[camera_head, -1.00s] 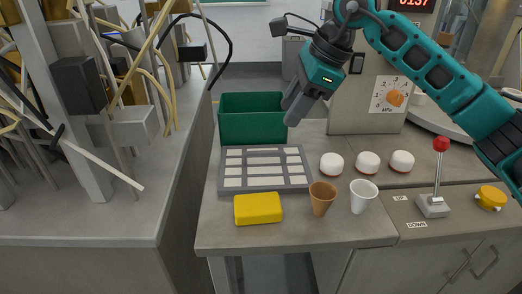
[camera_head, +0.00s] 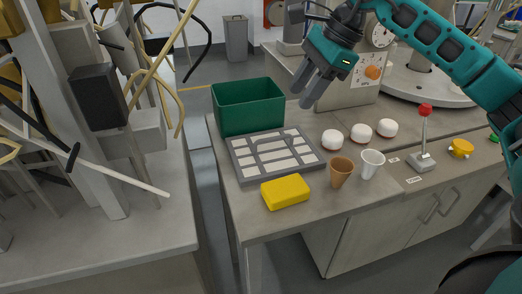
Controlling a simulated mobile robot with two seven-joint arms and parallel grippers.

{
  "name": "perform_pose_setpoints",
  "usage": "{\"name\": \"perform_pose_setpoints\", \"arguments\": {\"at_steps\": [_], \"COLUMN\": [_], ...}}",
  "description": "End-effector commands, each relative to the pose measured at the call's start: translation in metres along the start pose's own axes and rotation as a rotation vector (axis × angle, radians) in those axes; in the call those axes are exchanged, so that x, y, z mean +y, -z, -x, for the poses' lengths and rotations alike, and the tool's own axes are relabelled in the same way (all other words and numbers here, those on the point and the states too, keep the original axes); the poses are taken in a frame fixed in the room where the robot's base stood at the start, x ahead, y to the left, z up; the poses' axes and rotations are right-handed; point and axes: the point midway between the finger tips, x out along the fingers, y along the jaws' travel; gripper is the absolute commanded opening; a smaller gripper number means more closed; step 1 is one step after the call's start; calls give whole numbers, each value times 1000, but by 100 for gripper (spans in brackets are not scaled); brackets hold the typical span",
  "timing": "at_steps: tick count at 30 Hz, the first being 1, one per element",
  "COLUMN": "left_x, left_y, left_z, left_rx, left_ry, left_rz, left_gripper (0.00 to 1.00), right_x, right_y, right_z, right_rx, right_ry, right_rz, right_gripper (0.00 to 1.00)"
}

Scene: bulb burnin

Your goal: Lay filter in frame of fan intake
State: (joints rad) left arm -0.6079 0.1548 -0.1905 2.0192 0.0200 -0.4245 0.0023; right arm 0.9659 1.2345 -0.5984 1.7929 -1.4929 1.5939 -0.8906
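A flat grey frame (camera_head: 234,160) with crossing bars and pale cells lies on the table, in front of the green bin. It looks like the fan intake frame or a gridded filter; I cannot tell which. No separate filter sheet can be made out. My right gripper (camera_head: 306,92) hangs above the table, to the upper right of the grey frame and apart from it. Its two fingers point down and to the left with a gap between them, and nothing shows between them. My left gripper is not in view.
A green bin (camera_head: 247,108) stands behind the frame. A yellow block (camera_head: 286,192), brown cup (camera_head: 341,172) and white cup (camera_head: 371,163) stand in front. White domes (camera_head: 361,133) and a red-knobbed lever (camera_head: 424,135) are to the right. A cluttered rack (camera_head: 100,95) is at left.

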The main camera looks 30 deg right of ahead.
Motion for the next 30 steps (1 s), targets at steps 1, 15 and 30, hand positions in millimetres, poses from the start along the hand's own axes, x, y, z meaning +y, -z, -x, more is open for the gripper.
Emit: {"name": "perform_pose_setpoints", "arguments": {"at_steps": [1, 15, 30], "left_x": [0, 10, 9], "left_y": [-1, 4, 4], "left_z": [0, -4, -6], "left_rx": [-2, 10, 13], "left_ry": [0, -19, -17], "left_rz": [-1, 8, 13], "left_gripper": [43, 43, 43], "right_x": [1, 1, -1], "right_y": [1, 1, -4], "right_z": [-1, -72, -124], "right_rx": [1, 0, 0], "right_ry": [-1, -1, -3], "right_rz": [0, 1, 0], "right_gripper": [40, 40, 40]}}
